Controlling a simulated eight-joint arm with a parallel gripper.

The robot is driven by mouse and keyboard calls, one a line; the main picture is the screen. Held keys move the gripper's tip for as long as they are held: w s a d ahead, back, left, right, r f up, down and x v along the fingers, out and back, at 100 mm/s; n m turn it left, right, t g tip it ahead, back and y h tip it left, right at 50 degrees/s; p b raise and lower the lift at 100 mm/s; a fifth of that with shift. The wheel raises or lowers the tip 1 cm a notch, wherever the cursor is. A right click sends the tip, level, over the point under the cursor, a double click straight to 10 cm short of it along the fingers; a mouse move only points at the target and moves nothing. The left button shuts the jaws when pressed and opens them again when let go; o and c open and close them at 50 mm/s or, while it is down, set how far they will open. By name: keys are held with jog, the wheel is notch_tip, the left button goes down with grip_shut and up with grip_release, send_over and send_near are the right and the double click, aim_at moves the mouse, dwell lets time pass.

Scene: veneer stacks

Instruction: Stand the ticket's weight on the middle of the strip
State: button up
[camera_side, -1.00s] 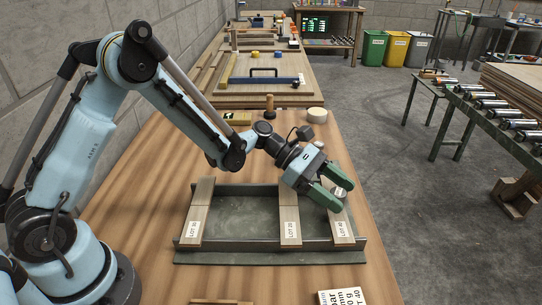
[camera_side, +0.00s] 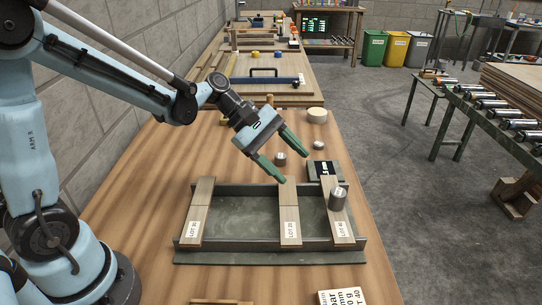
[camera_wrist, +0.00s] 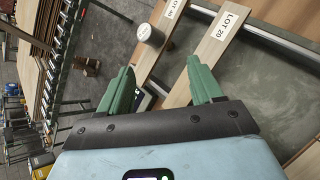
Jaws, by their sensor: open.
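A grey cylindrical weight (camera_side: 338,201) stands upright on the right-hand strip, labelled LOT 40 (camera_side: 342,229), near the middle of its length. The weight also shows in the wrist view (camera_wrist: 150,35). My gripper (camera_side: 283,168) is open and empty, above the back of the tray and left of the weight, apart from it. The LOT 20 strip (camera_side: 289,212) lies in the middle and another labelled strip (camera_side: 200,212) at left. A white ticket (camera_side: 342,297) at the front edge is cut off; "0 g" and "LOT 40" can be read.
The strips lie across a dark green tray (camera_side: 245,189). The bench right of the tray is clear.

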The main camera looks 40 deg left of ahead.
jog(key=s+a+r+m+t+y, duration=0.1)
jog(key=s+a+m+t+y, duration=0.2)
jog(key=s+a+m+y, duration=0.5)
jog(key=s+m+y, duration=0.1)
jog(key=s+m, duration=0.2)
jog(key=m, duration=0.4)
jog(key=shift+a+r+m, duration=0.2)
jog(key=shift+r+m, duration=0.1)
jog(key=shift+r, duration=0.1)
